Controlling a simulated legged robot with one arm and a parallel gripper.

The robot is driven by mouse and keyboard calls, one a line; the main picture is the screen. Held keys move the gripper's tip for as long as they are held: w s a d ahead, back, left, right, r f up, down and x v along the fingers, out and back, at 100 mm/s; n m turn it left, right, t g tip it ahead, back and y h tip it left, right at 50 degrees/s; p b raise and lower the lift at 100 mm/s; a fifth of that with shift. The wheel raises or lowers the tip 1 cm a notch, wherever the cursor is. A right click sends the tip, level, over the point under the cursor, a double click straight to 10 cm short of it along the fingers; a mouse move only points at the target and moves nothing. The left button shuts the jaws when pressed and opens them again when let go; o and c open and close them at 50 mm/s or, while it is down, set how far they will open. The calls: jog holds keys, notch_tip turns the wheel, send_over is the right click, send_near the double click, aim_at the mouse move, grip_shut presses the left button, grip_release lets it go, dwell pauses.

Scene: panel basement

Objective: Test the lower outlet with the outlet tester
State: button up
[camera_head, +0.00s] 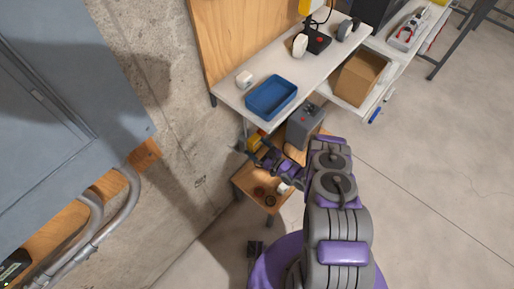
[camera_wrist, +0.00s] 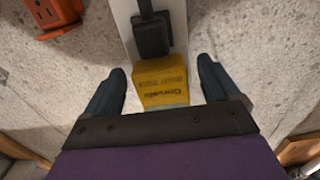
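The yellow outlet tester (camera_wrist: 160,84), with dark printing, sits between my gripper's two fingers (camera_wrist: 160,88) in the wrist view. A gap shows on each side of it, so my gripper is open around it and not touching it. The tester is just below a black plug-like piece (camera_wrist: 152,36) on a pale vertical strip (camera_wrist: 124,28). Whether it is seated in an outlet is hidden. In the head view, my gripper (camera_head: 266,154) is under the workbench by the wall, beside a small yellow item (camera_head: 254,141), probably the tester.
An orange outlet box (camera_wrist: 52,12) is on the wall at upper left in the wrist view. The white workbench (camera_head: 232,94) with a blue tray (camera_head: 271,97) overhangs my gripper. A grey box (camera_head: 304,126) and a low wooden shelf (camera_head: 250,183) are close by.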

jog(key=v, duration=1.7)
jog(key=shift+s+d+f+b, duration=0.1)
jog(key=shift+s+d+b, duration=0.1)
jog(key=shift+b, duration=0.15)
jog(key=shift+w, duration=0.15)
